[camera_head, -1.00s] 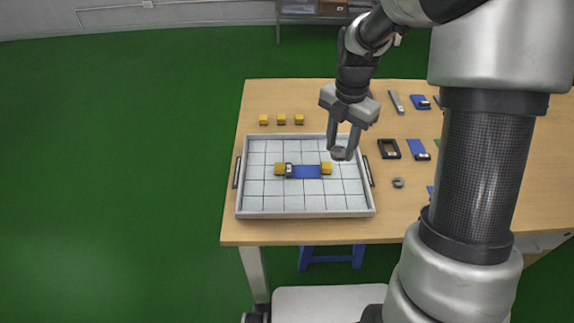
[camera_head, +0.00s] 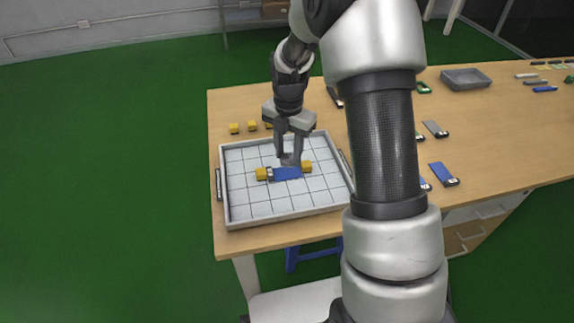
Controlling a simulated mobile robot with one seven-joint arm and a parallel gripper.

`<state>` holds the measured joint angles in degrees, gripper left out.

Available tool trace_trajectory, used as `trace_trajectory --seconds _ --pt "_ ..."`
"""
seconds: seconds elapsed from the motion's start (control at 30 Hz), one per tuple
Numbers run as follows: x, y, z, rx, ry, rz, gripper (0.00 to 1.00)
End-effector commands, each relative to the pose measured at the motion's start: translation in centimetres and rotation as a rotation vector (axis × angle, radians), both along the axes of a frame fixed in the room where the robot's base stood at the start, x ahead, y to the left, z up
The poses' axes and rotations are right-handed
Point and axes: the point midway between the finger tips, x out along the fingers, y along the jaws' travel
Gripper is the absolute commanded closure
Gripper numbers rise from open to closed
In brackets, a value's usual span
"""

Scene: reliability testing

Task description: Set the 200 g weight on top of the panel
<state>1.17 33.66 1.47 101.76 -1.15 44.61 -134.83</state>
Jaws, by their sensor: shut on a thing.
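My gripper (camera_head: 290,160) is shut on a small grey weight (camera_head: 289,160), which I take to be the 200 g weight. It is just over the far edge of the blue panel (camera_head: 287,174); I cannot tell if the weight touches the panel. The panel lies between two yellow blocks, a left one (camera_head: 261,174) and a right one (camera_head: 307,167), inside the tray (camera_head: 250,221) with a white grid floor. A small black and white piece (camera_head: 270,174) is at the panel's left end. My fingers hide part of the weight.
More yellow blocks (camera_head: 235,128) stand on the wooden table (camera_head: 505,135) behind the tray. Several blue pieces, one of them a blue plate (camera_head: 441,174), lie to the right. A grey bin (camera_head: 465,79) stands at the far right. My arm covers the table's middle.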

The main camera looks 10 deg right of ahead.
Motion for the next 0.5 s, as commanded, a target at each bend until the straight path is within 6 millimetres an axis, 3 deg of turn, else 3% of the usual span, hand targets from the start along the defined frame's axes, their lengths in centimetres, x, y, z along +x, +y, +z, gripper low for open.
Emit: trace_trajectory --seconds 0.33,0.5 --pt "0.0 0.0 -3.9 -0.001 0.001 0.001 0.93" --pt "0.0 0.0 -4.1 0.000 -0.001 0.000 0.93"
